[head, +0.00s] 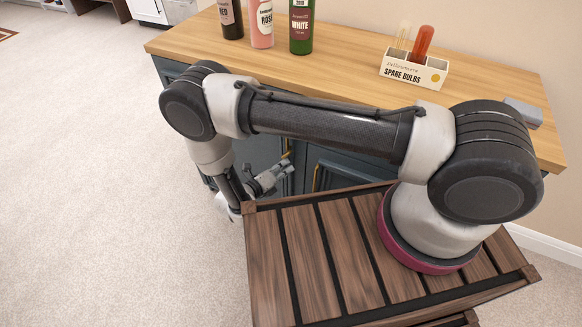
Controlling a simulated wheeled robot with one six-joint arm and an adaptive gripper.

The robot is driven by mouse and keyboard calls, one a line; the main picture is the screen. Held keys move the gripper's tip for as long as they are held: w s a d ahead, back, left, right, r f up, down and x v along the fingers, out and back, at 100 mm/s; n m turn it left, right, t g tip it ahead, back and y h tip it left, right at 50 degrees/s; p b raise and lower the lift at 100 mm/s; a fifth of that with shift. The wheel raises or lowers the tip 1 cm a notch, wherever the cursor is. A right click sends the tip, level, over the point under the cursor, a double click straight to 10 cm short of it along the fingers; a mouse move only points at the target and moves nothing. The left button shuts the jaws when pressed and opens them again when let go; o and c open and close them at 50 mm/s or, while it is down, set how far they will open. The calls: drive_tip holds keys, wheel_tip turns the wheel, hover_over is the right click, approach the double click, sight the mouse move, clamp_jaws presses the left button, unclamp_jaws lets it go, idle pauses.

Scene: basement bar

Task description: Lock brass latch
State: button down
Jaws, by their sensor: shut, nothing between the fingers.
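A dark blue cabinet (262,150) with a wooden top stands against the wall. Two small brass pieces show on its doors: one (287,155) at the left, close to my gripper, and one upright piece (317,178) further right. I cannot tell from this view which of them is the latch, or what position it is in. My gripper (284,167) is shut and empty, low in front of the cabinet doors, with its tips toward the left brass piece. I cannot tell whether they touch. My arm hides much of the cabinet front.
On the wooden top (330,73) stand a dark bottle (231,18), a pink bottle (262,25), a green bottle (301,28) and a spare bulbs box (413,70). A grey block (523,113) lies at the right end. Carpet (90,180) at left is clear.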

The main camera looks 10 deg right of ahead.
drive_tip(key=m, duration=0.1)
drive_tip(key=a+m+y, duration=0.1)
drive_tip(key=shift+w+m, duration=0.35)
drive_tip(key=shift+m, duration=0.05)
drive_tip(key=m+y, duration=0.1)
drive_tip(key=w+a+m+t, duration=0.1)
drive_tip(key=shift+a+r+m+y, duration=0.15)
drive_tip(key=shift+r+m+y, duration=0.2)
drive_tip(key=shift+m+y, duration=0.05)
drive_tip(key=shift+w+a+r, duration=0.15)
drive_tip(key=shift+r, duration=0.05)
idle(0.3)
drive_tip(key=shift+f, duration=0.1)
